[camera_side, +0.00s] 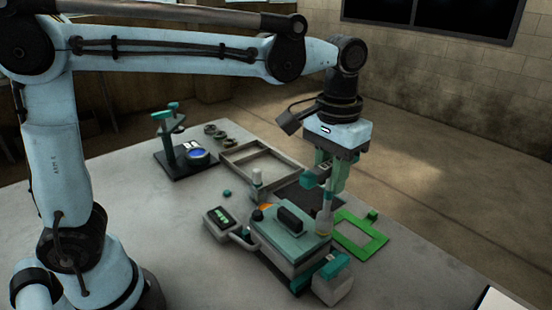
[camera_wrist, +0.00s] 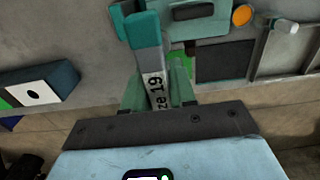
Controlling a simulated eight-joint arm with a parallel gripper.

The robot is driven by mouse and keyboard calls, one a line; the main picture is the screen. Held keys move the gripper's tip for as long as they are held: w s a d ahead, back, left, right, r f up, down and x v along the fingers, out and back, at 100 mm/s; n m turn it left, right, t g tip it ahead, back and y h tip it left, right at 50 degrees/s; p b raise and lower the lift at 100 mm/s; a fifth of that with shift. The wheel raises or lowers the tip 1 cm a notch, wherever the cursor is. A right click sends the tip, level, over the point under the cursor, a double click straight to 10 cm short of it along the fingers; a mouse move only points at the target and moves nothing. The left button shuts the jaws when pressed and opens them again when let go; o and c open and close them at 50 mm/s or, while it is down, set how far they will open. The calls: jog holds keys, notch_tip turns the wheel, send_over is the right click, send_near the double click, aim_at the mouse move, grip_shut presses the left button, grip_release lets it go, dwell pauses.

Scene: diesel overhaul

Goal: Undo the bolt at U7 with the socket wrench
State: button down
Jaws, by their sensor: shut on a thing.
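My gripper (camera_side: 333,178) points down above the right end of the teal-topped engine unit (camera_side: 290,238). Its green fingers (camera_wrist: 158,92) are shut on the socket wrench (camera_wrist: 152,70), a grey body with a teal end and a label that reads "ze 19". In the side view a pale lower part (camera_side: 324,220) below the jaws reaches down to the unit's right edge. I cannot tell whether it touches the unit. Part of the unit shows at the top of the wrist view (camera_wrist: 203,27). The U7 mark and its bolt cannot be made out.
A bright green frame (camera_side: 376,256) lies right of the unit. A device with a green display (camera_side: 218,224) stands left of it.

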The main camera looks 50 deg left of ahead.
jog(key=shift+r, duration=0.1)
dwell(0.3)
jog(key=shift+r, duration=1.7)
jog(key=shift+r, duration=3)
